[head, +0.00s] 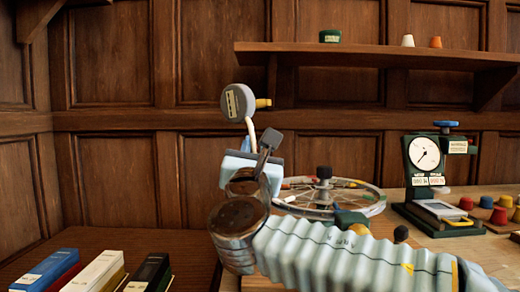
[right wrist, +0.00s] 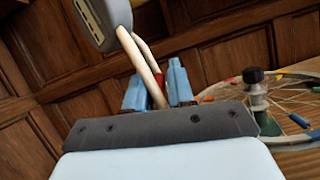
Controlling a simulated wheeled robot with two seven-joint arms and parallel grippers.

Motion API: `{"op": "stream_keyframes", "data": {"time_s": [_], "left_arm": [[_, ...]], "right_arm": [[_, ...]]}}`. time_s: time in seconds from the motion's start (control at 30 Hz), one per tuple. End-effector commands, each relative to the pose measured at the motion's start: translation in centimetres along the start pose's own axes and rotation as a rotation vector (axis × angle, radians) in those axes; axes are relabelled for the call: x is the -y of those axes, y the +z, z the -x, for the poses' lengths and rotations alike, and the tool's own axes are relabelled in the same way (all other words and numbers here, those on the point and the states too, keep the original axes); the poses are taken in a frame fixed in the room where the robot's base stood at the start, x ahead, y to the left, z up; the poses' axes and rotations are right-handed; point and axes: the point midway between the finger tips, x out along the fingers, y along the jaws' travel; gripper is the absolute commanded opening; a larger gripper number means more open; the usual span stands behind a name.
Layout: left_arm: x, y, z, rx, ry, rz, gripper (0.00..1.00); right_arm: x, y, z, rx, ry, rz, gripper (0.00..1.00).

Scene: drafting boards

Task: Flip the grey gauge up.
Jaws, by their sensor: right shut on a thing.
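The grey gauge (head: 238,102) has a round grey head with a pale label and a curved white stem. It is raised in front of the wood-panelled wall, head up, with a yellow piece on its right side. My right gripper (head: 258,152) is shut on the stem below the head. In the right wrist view, the gauge head (right wrist: 96,22) is at the top left, cut by the frame edge, and its stem runs down between the blue fingers of my right gripper (right wrist: 159,86). The lower end of the stem is hidden. My left gripper is not in view.
A spoked wheel (head: 358,208) lies on the table behind my right arm. A dial gauge stand (head: 423,155) and several coloured cups are at the right. Books (head: 95,272) stand at the lower left. A shelf (head: 370,55) juts out above.

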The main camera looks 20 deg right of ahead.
Motion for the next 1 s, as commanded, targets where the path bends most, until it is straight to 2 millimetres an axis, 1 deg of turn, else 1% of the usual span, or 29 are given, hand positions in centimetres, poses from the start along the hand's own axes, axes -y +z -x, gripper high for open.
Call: {"op": "stream_keyframes", "data": {"time_s": [0.03,0.37,0.4,0.5,1.0], "left_arm": [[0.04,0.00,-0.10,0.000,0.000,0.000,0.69],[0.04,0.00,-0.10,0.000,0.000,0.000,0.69],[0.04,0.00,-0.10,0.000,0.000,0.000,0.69],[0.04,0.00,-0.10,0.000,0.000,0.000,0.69],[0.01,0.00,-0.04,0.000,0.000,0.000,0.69]], "right_arm": [[-0.58,-0.85,0.25,-0.016,0.014,0.000,0.00],[-0.63,-0.84,0.27,-0.017,0.015,-0.001,0.00],[-0.63,-0.84,0.27,-0.017,0.015,-0.002,0.26],[-0.58,-0.78,0.25,-0.015,0.014,-0.001,0.40],[-0.22,-0.27,0.10,-0.005,0.005,-0.001,0.40]]}}
